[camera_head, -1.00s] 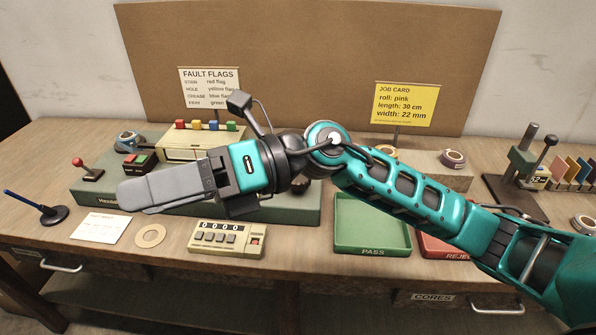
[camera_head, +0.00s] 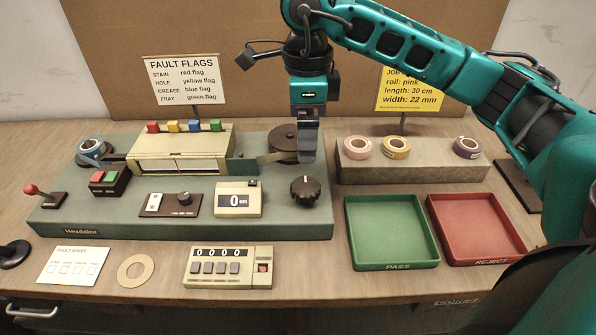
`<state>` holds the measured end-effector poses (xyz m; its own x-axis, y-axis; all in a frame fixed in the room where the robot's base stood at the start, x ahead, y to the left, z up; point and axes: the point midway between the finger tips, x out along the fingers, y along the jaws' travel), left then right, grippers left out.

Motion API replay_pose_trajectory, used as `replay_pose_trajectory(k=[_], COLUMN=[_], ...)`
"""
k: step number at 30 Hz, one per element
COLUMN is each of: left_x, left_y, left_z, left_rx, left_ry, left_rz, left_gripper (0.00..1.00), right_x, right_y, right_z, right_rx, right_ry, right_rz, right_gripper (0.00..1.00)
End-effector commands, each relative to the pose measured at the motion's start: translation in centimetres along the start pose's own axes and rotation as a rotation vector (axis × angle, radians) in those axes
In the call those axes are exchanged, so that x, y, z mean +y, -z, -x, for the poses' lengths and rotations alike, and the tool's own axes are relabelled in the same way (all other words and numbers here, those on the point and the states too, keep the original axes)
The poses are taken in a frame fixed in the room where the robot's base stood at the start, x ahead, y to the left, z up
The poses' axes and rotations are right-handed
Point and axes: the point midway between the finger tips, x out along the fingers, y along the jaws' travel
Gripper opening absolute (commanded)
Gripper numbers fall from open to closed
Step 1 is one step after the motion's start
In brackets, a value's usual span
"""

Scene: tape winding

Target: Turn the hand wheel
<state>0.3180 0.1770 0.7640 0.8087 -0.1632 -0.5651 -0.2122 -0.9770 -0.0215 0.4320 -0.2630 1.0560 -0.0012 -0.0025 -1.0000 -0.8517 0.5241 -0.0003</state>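The hand wheel appears to be the dark round knob (camera_head: 305,191) at the right front of the green winding machine (camera_head: 90,218). It has a light mark on top. My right gripper (camera_head: 308,160) points straight down, above the machine's right end, and looks a little behind the knob in the picture. Its fingers show edge-on, so the gap between them cannot be seen. It appears apart from the knob. A dark reel (camera_head: 284,138) stands just left of the fingers and is partly hidden by them. My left gripper is not in view.
A length display (camera_head: 239,200) stands left of the knob, with a counter (camera_head: 228,267) in front. Tape rolls (camera_head: 396,147) sit on a grey block (camera_head: 410,173). The green PASS tray (camera_head: 392,265) and red REJECT tray (camera_head: 487,258) are empty. A flag box (camera_head: 180,143) stands at the back.

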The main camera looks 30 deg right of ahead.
Motion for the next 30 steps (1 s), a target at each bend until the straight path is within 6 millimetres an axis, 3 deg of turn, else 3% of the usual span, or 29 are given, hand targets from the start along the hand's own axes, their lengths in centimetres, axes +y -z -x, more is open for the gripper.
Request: replay_pose_trajectory(k=[15, 21, 30], left_x=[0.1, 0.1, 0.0], left_y=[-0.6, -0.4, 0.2], left_z=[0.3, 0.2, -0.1], left_rx=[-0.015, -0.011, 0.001], left_ry=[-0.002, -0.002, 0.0], left_rz=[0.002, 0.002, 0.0], left_gripper=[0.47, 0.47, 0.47], right_x=[0.2, 0.1, 0.1], right_y=[0.0, 0.0, -0.1], right_z=[-9.9, -11.6, -11.8], right_rx=[0.001, -0.001, -0.002], right_ry=[-0.005, -0.003, -0.002], right_rz=[0.001, 0.002, 0.002], right_gripper=[0.86, 0.86, 0.86])
